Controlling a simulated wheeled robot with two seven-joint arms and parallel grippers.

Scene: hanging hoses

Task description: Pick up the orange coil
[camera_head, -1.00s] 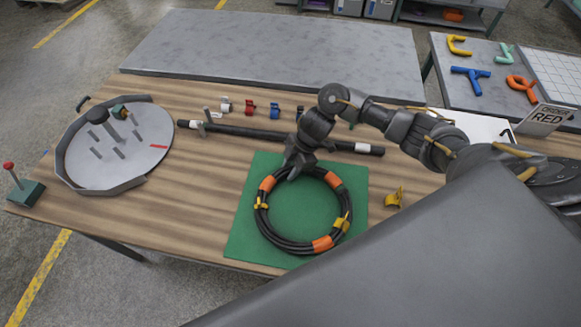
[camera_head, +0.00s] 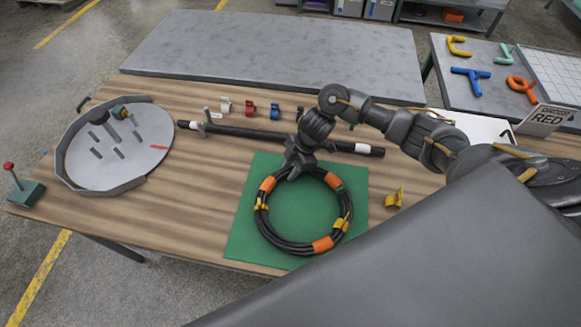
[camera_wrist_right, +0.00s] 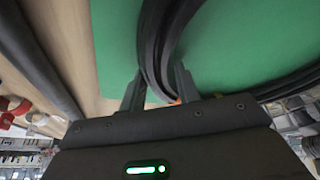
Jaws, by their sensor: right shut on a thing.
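The coil (camera_head: 323,244) is a ring of black hose with orange bands and yellow clips, lying on a green mat (camera_head: 240,240). My right gripper (camera_head: 293,170) is at the far side of the ring, pointing down. In the right wrist view the black coil strands (camera_wrist_right: 155,45) run between the two fingers of the gripper (camera_wrist_right: 158,88), which are shut on them. A trace of orange shows beside the right finger there. The fingertips are hidden in the head view. My left gripper is not in view.
A black bar (camera_head: 245,132) lies behind the mat, near red, white and blue clips. A round grey tray (camera_head: 165,135) with pegs stands at the left. A yellow clip (camera_head: 394,198) lies right of the mat. Bare wood lies left of the mat.

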